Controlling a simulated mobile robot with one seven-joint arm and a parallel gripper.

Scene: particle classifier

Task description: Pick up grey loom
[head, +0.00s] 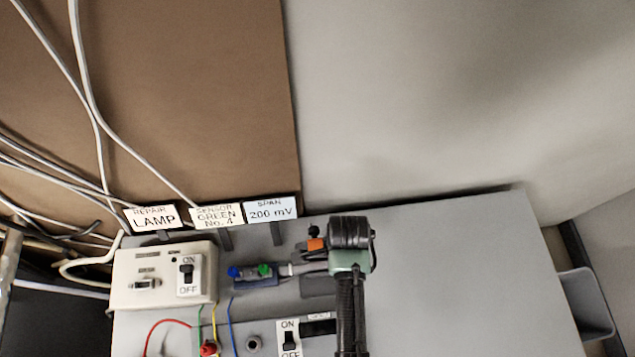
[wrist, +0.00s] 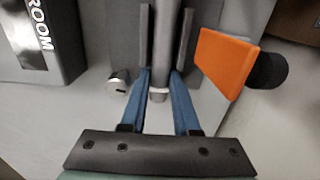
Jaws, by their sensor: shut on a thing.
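In the wrist view my gripper (wrist: 160,72) has two blue fingers with dark pads. They are closed around a slim grey piece (wrist: 160,50), which runs up between the pads and has a pale band at its lower end. It looks like the grey loom, though only a short part shows and its far end is out of frame. In the head view my dark arm rises from the bottom, and its green and black wrist (head: 350,260) sits over the grey panel. The fingertips and the held piece are too small to tell apart there.
An orange block (wrist: 227,62) with a black knob is close right of the fingers. A dark box marked ROOM (wrist: 42,45) is at left. A switch box (head: 140,290), label plates (head: 217,215) and pale cables (head: 88,90) are left of my arm. The panel's right side (head: 460,280) is clear.

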